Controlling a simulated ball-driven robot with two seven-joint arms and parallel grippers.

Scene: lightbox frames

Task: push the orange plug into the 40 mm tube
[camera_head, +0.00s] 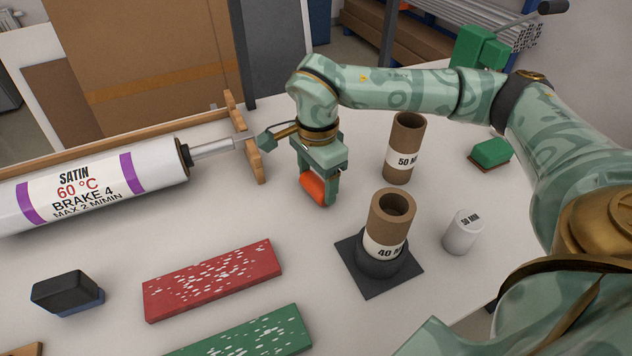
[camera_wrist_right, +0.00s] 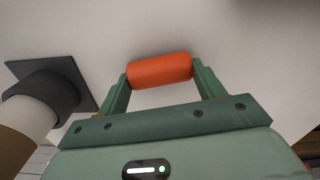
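My right gripper (camera_head: 318,190) is shut on the orange plug (camera_head: 314,187), above the table and left of the tubes. In the right wrist view the orange plug (camera_wrist_right: 159,70) lies crosswise between the two fingers of the gripper (camera_wrist_right: 160,78). The 40 mm tube (camera_head: 390,220) is brown cardboard with a white label and an open top. It stands upright in a dark round holder on a black square base (camera_head: 372,278). In the right wrist view the tube (camera_wrist_right: 22,125) and holder show at the left. My left gripper is not in view.
A brown tube (camera_head: 404,148) marked 50 stands behind the 40 mm tube. A white 50 mm cylinder (camera_head: 463,232) stands to the right. Red (camera_head: 214,279) and green (camera_head: 250,335) speckled boards lie in front. A large white roller (camera_head: 95,187) lies at left, and a green-topped block (camera_head: 490,153) sits at right.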

